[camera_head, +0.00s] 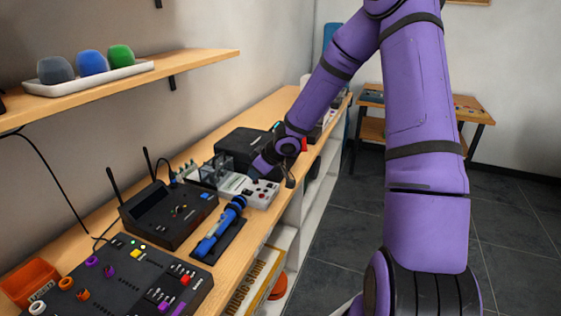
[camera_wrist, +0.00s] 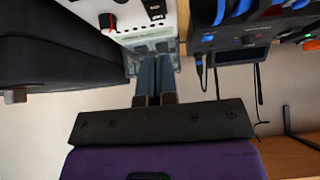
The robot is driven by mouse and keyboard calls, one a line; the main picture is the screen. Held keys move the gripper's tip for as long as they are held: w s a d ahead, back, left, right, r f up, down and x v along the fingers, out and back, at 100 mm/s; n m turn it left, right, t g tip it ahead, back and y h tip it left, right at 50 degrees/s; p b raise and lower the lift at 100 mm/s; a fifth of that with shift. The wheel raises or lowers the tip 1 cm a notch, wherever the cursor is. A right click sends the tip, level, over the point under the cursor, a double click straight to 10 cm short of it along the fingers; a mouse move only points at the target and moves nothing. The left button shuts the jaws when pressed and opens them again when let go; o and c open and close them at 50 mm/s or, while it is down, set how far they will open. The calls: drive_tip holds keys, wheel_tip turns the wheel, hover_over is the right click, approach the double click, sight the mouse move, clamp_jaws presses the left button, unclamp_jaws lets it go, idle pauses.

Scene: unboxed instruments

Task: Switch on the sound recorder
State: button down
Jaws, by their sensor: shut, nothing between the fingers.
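A white panelled device (camera_head: 260,193), which may be the sound recorder, lies on the wooden counter; no readable label confirms it. In the wrist view its white face (camera_wrist: 130,12) carries a red switch (camera_wrist: 108,21) and dark controls. A clear box (camera_wrist: 152,47) sits by its edge and also shows in the head view (camera_head: 217,170). My gripper (camera_head: 252,176) is over the device's far side. In the wrist view its fingers (camera_wrist: 156,60) are together and empty, overlapping the clear box. I cannot tell whether they touch it. The switch lies to the left of the fingertips there.
A black unit with antennas (camera_head: 165,217), a blue microphone on a dark base (camera_head: 219,232) and a black mixer (camera_head: 135,285) stand nearer on the counter (camera_head: 275,120). A black case (camera_head: 240,145) is beyond. A shelf (camera_head: 150,82) overhangs at left.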

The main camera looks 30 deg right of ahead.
drive_tip(key=shift+s+d+r, duration=0.4)
drive_tip(key=s+f+v, duration=0.1)
drive_tip(key=v, duration=0.6)
drive_tip(key=shift+s+d+r, duration=0.2)
drive_tip(key=shift+s+d, duration=0.1)
drive_tip(key=shift+d, duration=0.15)
